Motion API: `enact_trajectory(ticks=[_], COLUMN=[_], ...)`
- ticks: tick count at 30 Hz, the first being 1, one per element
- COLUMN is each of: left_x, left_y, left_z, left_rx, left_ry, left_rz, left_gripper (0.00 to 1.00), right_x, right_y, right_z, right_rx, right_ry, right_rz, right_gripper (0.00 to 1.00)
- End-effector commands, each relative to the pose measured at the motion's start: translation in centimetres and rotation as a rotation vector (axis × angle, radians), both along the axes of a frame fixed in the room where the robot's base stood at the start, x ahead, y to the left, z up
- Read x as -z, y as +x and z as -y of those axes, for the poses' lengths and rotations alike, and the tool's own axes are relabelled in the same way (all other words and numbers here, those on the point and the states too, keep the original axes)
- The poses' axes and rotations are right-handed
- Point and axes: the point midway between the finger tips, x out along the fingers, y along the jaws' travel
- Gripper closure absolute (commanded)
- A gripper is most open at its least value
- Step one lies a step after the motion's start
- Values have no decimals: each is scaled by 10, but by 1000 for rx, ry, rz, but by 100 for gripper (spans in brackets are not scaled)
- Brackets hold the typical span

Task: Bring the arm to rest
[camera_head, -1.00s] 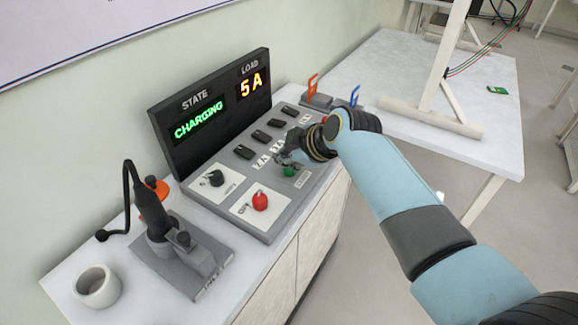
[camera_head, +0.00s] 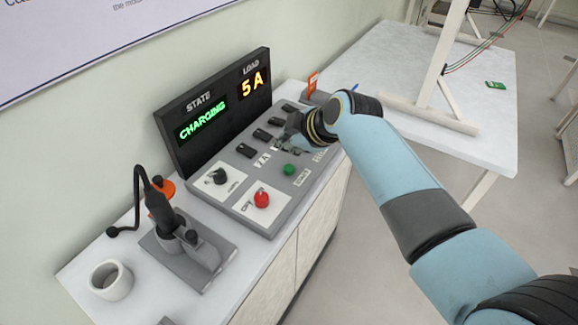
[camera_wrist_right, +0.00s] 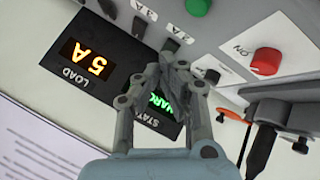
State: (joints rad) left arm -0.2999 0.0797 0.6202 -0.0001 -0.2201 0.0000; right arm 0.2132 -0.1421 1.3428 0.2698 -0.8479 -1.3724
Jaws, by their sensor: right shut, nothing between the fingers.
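My right arm (camera_head: 395,165) reaches in from the lower right in the head view. Its gripper (camera_head: 285,140) is above the rear right part of the grey control panel (camera_head: 272,216), near the black switches. In the right wrist view the gripper's fingers (camera_wrist_right: 178,68) are together with nothing between them, in front of the display. The display (camera_head: 215,105) reads STATE CHARGING in green and LOAD 5 A in orange. The green button (camera_head: 289,170) is uncovered, and a red knob (camera_head: 262,199) and black knob (camera_head: 217,176) sit on white plates. My left gripper is not in view.
A charger-like tool on a grey base (camera_head: 187,262) with a black cable and a white cup (camera_head: 110,280) stand at the left of the bench. A white table (camera_head: 420,75) with a frame stands at the right. Open floor (camera_head: 400,270) lies in front.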

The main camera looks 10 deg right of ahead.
Motion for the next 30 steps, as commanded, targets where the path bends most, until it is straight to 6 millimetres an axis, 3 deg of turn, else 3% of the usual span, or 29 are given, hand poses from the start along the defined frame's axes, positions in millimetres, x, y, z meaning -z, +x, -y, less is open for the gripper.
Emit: enact_trajectory(ticks=[7,11,14,16,18,21,30], left_x=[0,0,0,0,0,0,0], left_y=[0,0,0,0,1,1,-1], left_z=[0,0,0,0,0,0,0], left_rx=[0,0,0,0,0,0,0], left_ry=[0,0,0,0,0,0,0], left_rz=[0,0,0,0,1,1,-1], left_gripper=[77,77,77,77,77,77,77], right_x=[0,6,10,10,4,-8,-45], right_y=[-1,-22,-64,-106,-149,-195,-285], right_z=[1,16,45,69,91,112,145], right_rx=[1,56,174,293,421,572,875], right_ry=[1,17,53,82,107,134,179], right_rz=[-2,-50,-140,-223,-298,-372,-472], right_gripper=[100,100,100,100,100,100,100])
